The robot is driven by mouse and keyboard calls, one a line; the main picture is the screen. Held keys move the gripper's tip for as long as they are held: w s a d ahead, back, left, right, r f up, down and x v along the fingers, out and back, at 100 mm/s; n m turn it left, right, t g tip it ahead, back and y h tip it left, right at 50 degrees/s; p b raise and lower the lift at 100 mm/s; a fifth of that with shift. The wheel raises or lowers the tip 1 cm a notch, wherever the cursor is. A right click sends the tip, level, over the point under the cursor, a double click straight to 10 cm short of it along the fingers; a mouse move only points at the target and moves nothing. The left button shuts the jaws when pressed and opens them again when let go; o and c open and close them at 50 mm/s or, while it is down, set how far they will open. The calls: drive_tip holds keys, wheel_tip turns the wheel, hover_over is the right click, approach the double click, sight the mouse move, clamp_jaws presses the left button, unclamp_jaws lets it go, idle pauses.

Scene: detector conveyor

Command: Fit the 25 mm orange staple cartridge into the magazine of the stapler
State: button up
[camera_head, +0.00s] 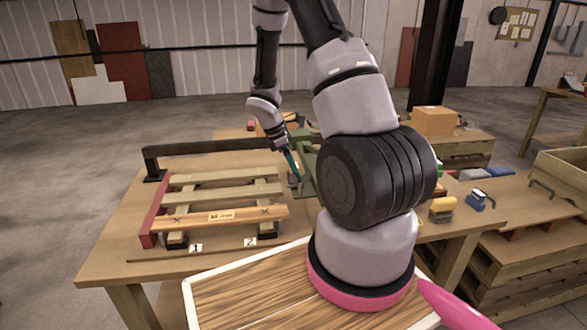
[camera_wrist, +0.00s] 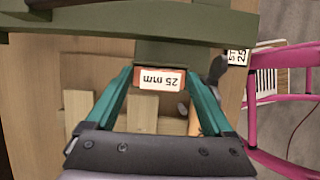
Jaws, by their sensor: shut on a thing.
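The orange staple cartridge (camera_wrist: 184,88), with a white upside-down "25 mm" label, shows at the middle of the wrist view. My gripper (camera_wrist: 160,76) has its teal fingers shut on the two sides of it. The green stapler (camera_wrist: 165,50) lies directly beyond the cartridge, and its body crosses the top of the wrist view. The labelled end of the cartridge faces me; I cannot tell how far its far end sits in the magazine. In the head view my gripper (camera_head: 293,165) is at the green stapler (camera_head: 307,160), and the cartridge is too small to make out.
A part-built pallet (camera_head: 225,190) with plates 1 and 2 lies on the workbench (camera_head: 120,240) left of the gripper. A dark bar (camera_head: 215,145) runs behind it. A yellow tool (camera_head: 443,208) and a blue one (camera_head: 478,201) stand at the right.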

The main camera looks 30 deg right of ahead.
drive_tip(key=shift+f, duration=0.3)
drive_tip(key=o, duration=1.2)
drive_tip(key=shift+f, duration=0.15)
drive_tip(key=shift+c, duration=0.2)
drive_tip(key=s+a+r+m+t+y, duration=0.1)
drive_tip(key=a+r+m, duration=0.2)
drive_tip(key=r, duration=0.7)
drive_tip(key=s+a+r+m+t+y, duration=0.1)
drive_tip(key=s+a+r+m, duration=0.15)
drive_tip(key=r, duration=0.85)
drive_tip(key=s+a+r+m+t+y, duration=0.2)
drive_tip(key=s+a+r+m+t, duration=0.1)
drive_tip(key=s+r+m, duration=0.3)
drive_tip(key=s+a+r+m+t+y, duration=0.2)
drive_tip(key=s+a+r+m, duration=0.3)
drive_tip(key=s+r, duration=0.5)
drive_tip(key=shift+m+t, duration=0.7)
drive_tip(key=shift+m, duration=0.55)
